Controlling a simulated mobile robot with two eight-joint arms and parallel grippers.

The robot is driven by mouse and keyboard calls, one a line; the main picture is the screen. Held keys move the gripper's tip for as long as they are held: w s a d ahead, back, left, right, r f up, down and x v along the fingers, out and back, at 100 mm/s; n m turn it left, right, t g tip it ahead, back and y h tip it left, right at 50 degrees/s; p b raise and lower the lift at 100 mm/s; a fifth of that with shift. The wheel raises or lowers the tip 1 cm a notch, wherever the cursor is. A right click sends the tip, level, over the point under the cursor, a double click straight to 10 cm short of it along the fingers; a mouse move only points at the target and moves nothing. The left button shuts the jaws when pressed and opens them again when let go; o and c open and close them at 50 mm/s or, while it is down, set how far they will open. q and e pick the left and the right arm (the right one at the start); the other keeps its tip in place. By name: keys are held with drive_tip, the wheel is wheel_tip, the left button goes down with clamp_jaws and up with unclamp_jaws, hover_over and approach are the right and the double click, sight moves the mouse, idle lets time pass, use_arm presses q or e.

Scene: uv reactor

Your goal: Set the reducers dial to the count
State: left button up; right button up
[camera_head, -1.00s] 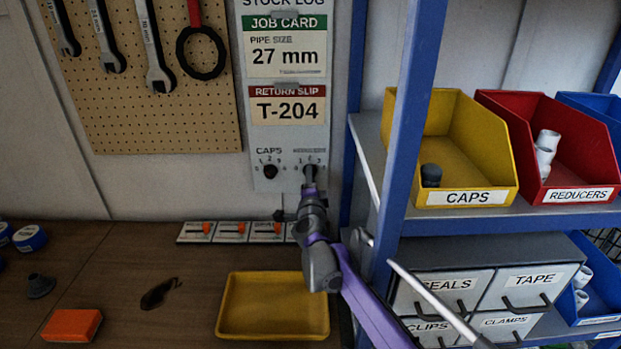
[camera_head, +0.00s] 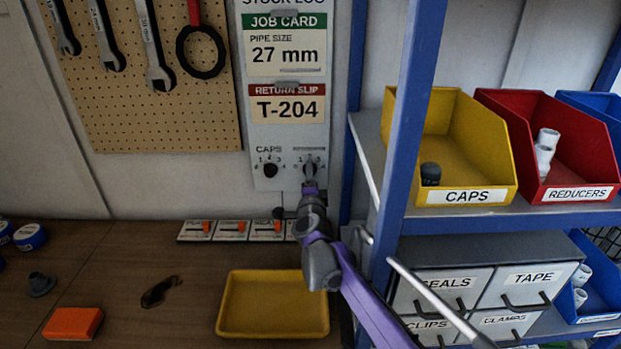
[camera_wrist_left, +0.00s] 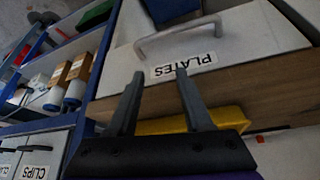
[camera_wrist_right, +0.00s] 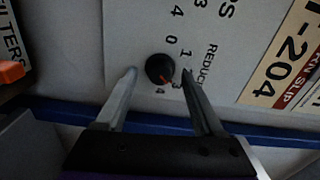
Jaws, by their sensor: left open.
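The reducers dial (camera_wrist_right: 160,68) is a dark round knob with an orange pointer on a white panel (camera_wrist_right: 130,30). In the right wrist view the pointer slants toward the lower right; the numeral it meets is partly hidden by a finger. My right gripper (camera_wrist_right: 157,75) is open, with its fingers on either side of the knob. In the head view this gripper (camera_head: 310,172) covers much of the dial. The red reducers bin (camera_head: 585,150) on the shelf shows a few white reducers (camera_head: 545,150). My left gripper (camera_wrist_left: 155,75) is open and empty, facing a PLATES drawer.
The caps dial (camera_head: 270,170) sits just left of the reducers dial. A blue shelf post (camera_head: 405,140) stands close right of my right arm. A yellow tray (camera_head: 272,333) and an orange box (camera_head: 72,323) lie on the bench below.

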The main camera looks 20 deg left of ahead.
use_arm(q)
drive_tip(key=shift+s+f+b, duration=0.25)
drive_tip(key=shift+f+b, duration=0.65)
drive_tip(key=shift+f, duration=0.05)
use_arm(e)
drive_tip(key=v, duration=1.1)
drive_tip(key=shift+w, duration=0.1)
